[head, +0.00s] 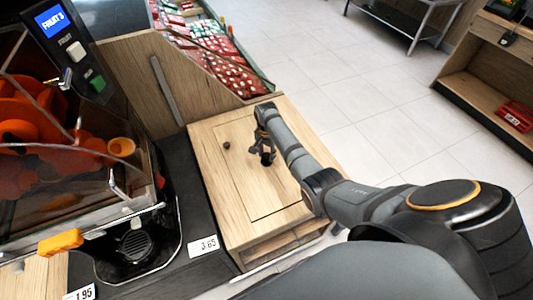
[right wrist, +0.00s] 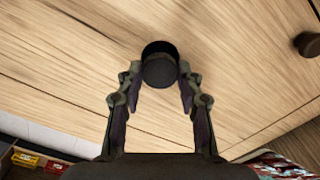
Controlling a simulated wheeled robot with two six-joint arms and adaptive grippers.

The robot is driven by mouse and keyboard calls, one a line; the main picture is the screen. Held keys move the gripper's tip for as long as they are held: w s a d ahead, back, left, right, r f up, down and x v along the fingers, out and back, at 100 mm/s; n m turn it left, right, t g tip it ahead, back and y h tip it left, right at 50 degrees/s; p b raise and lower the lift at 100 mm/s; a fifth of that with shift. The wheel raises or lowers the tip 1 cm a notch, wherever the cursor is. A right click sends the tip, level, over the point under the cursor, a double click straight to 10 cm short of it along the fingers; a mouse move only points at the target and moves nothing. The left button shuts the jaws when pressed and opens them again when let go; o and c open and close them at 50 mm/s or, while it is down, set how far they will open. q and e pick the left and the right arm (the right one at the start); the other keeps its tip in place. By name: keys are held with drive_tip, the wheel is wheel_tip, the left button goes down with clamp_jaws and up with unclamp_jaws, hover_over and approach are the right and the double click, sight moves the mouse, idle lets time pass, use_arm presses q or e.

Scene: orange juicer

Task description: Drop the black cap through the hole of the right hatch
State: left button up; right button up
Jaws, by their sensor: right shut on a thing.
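The right hatch (head: 245,185) is a wooden panel set in a wooden cabinet top, right of the juicer. It carries a small dark round knob (head: 227,145), which also shows at the right of the right wrist view (right wrist: 308,43). My right gripper (head: 265,149) is over the hatch, pointing down, shut on the black cap (head: 267,159). In the right wrist view, the round cap (right wrist: 160,71) sits between the fingertips. A darker round shape (right wrist: 159,48) shows right behind it; I cannot tell for certain whether it is the hole. My left gripper is not in view.
The orange juicer (head: 60,160) stands on the left with its screen post (head: 68,45). A slanted wooden side panel (head: 165,75) rises behind the hatch. A display of red packages (head: 200,45) lies beyond. Tiled floor (head: 350,85) is clear on the right.

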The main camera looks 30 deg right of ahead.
drive_tip(key=shift+f, duration=0.4)
idle(1.0)
drive_tip(key=o, duration=1.1)
drive_tip(key=shift+c, duration=0.2)
drive_tip(key=shift+p, duration=0.3)
wheel_tip(320, 180, up, 7)
drive_tip(key=p, duration=0.8)
drive_tip(key=shift+r, duration=0.1)
drive_tip(key=shift+f, duration=0.2)
